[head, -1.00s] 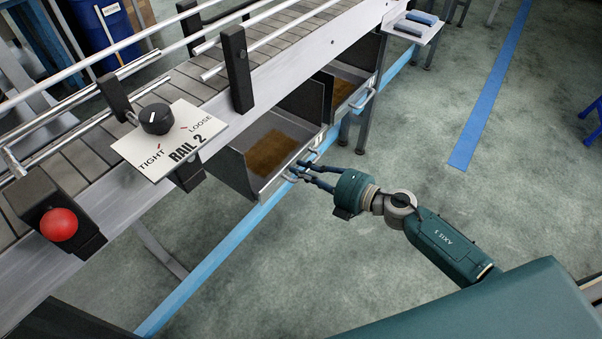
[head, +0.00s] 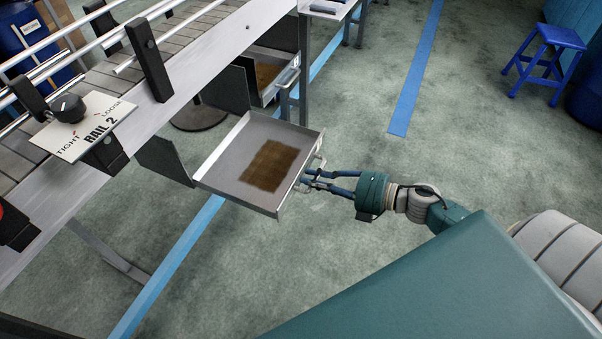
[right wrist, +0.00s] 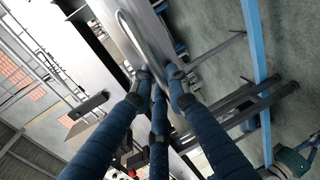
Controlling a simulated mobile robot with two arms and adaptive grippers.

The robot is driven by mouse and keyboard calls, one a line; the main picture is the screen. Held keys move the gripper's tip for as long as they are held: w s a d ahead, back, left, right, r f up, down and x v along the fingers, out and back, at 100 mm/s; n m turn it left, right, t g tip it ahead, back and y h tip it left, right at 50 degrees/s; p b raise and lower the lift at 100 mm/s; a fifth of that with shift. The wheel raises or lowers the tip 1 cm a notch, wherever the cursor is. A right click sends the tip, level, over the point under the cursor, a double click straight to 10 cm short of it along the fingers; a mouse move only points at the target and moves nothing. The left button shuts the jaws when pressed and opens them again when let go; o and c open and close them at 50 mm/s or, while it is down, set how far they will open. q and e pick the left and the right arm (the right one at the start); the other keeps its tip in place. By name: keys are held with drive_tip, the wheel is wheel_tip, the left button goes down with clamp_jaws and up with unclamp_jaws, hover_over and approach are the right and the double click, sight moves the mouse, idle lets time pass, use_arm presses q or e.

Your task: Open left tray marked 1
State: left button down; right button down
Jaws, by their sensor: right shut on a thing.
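The nearer, left tray (head: 222,168) is a grey metal drawer with a brown patch on its floor. It stands pulled well out from under the conveyor. Its front bar handle (head: 321,164) faces my right gripper (head: 312,181). The gripper is shut on this handle at the tray's front. In the right wrist view, the blue fingers (right wrist: 160,82) close around the lower end of the handle (right wrist: 143,35). The tray's number cannot be read. My left gripper is not in view.
A second tray (head: 279,92) with a handle sits farther back, under the conveyor (head: 200,60). The RAIL 2 plate with a black knob (head: 67,108) is at the left. A blue stool (head: 548,45) stands far right.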

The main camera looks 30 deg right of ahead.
drive_tip(key=shift+s, duration=0.2)
drive_tip(key=c, duration=1.7)
unclamp_jaws()
drive_tip(key=shift+f, duration=0.1)
drive_tip(key=shift+c, duration=0.2)
drive_tip(key=shift+d, duration=0.1)
drive_tip(key=v, duration=1.2)
